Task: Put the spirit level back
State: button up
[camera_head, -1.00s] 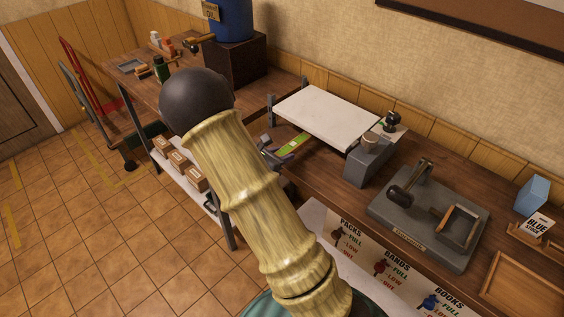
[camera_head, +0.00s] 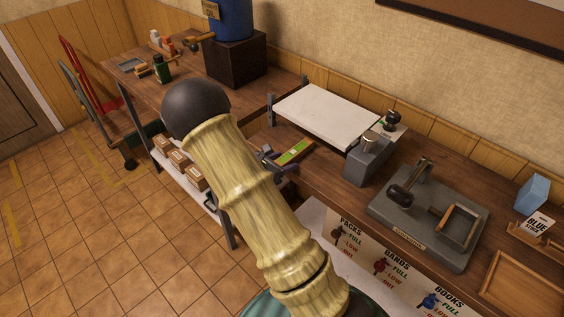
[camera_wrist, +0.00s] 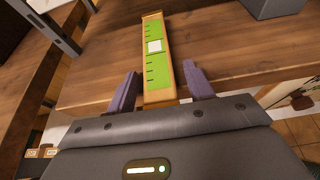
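The spirit level (camera_head: 295,151) is a long bar with a green face, dark tick marks, a pale square in the middle and wooden-coloured edges. It appears to lie on the wooden bench near its front edge, left of the grey block. It also shows in the wrist view (camera_wrist: 156,65), pointing away from me. My gripper (camera_wrist: 160,86) is open, with one purple finger on each side of the level's near end and gaps on both sides. In the head view my gripper (camera_head: 274,162) is partly hidden behind my arm.
A white raised board (camera_head: 325,115) stands behind the level. A grey block (camera_head: 364,164) and a grey press base (camera_head: 428,222) with a black handle are to the right. A dark box (camera_head: 236,62) under a blue container stands at the back left.

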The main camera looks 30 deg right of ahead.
jog(key=shift+r, duration=0.2)
jog(key=v, duration=1.2)
jog(key=shift+f, duration=0.15)
jog(key=shift+a, duration=0.1)
